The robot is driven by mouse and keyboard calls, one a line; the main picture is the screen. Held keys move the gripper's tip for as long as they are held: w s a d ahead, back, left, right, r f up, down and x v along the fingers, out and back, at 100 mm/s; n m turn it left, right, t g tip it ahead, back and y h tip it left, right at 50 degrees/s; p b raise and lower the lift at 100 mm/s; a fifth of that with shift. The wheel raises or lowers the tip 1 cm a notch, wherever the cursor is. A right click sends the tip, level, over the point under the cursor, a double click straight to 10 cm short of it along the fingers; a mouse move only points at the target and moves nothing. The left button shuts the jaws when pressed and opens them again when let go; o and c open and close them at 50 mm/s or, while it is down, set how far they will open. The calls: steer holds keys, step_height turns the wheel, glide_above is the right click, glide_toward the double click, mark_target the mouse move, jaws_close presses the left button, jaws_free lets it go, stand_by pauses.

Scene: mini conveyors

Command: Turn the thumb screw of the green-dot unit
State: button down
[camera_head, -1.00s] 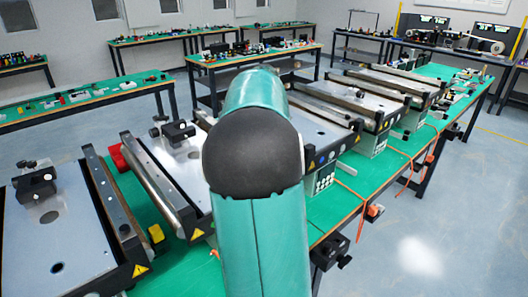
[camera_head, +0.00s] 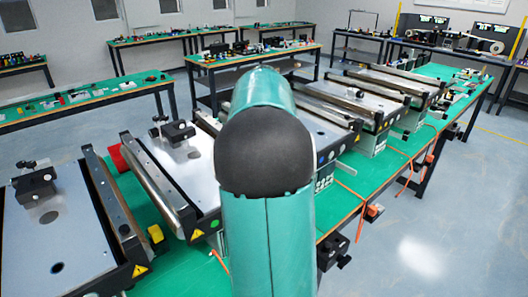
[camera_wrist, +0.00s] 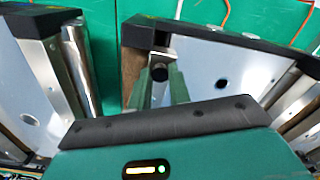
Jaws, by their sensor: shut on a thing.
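The green-dot unit (camera_head: 196,178) is a flat conveyor with a silver plate, dark side rails and a black block on top. Its green dot (camera_head: 215,223) shows on the front end, beside a yellow warning triangle. My arm covers the area to its right in the head view, and my gripper is hidden there. In the wrist view my gripper (camera_wrist: 161,82) has its two teal fingers on either side of a dark round knob, the thumb screw (camera_wrist: 160,73), at a unit's edge. It is shut on this knob. No dot shows in the wrist view.
Another unit (camera_head: 55,235) stands at the left, with a yellow block (camera_head: 155,234) beside it. A red block (camera_head: 117,157) lies behind. More units stand along the green bench to the right. Orange cables (camera_head: 350,190) hang over the bench's front edge.

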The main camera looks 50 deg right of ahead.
steer(key=shift+w+r+n, duration=0.1)
steer(key=shift+r+n, duration=0.05)
steer(key=shift+n, duration=0.55)
steer(key=c, duration=1.3)
jaws_free()
step_height(320, 180, up, 14)
